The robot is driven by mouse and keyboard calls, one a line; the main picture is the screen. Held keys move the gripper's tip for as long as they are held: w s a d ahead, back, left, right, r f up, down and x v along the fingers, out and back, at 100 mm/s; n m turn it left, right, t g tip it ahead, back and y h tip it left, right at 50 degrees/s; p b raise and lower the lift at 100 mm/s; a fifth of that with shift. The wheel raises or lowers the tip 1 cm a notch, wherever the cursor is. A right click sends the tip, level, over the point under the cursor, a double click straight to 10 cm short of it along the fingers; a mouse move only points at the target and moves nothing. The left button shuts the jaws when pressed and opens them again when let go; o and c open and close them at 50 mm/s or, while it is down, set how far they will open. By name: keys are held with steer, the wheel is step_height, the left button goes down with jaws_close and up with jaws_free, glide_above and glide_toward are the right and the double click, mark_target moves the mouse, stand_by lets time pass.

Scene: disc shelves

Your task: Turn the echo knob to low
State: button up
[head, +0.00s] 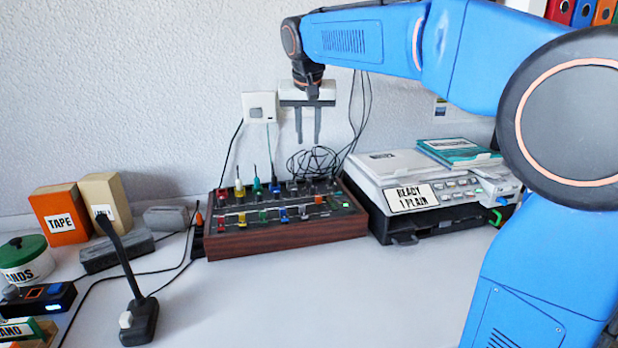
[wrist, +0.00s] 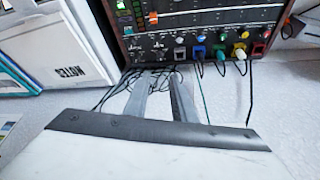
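The mixer (head: 290,238) is a dark control box with wooden sides, standing on the table below my gripper; it also shows at the top of the wrist view (wrist: 222,18). Its panel carries coloured plugs, sliders and several small dark knobs at the back right. In the wrist view these small knobs (wrist: 158,45) sit just beyond my fingertips. The labels are too small to read, so I cannot tell which is the echo knob or where it points. My gripper (head: 308,138) hangs fingers down above the mixer's back edge, open and empty. Its two fingers (wrist: 163,82) are apart in the wrist view.
Black cables (head: 313,160) lie behind the mixer. A printer-like machine (head: 408,172) with a book on top stands close on its right. A microphone (head: 137,318), boxes (head: 60,213) and a green-lidded tin (head: 26,258) are at left. The table front is clear.

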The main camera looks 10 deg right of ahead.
mark_target(309, 180)
steer(key=x, duration=1.7)
steer(key=shift+s, duration=0.1)
steer(key=shift+c, duration=0.7)
jaws_close()
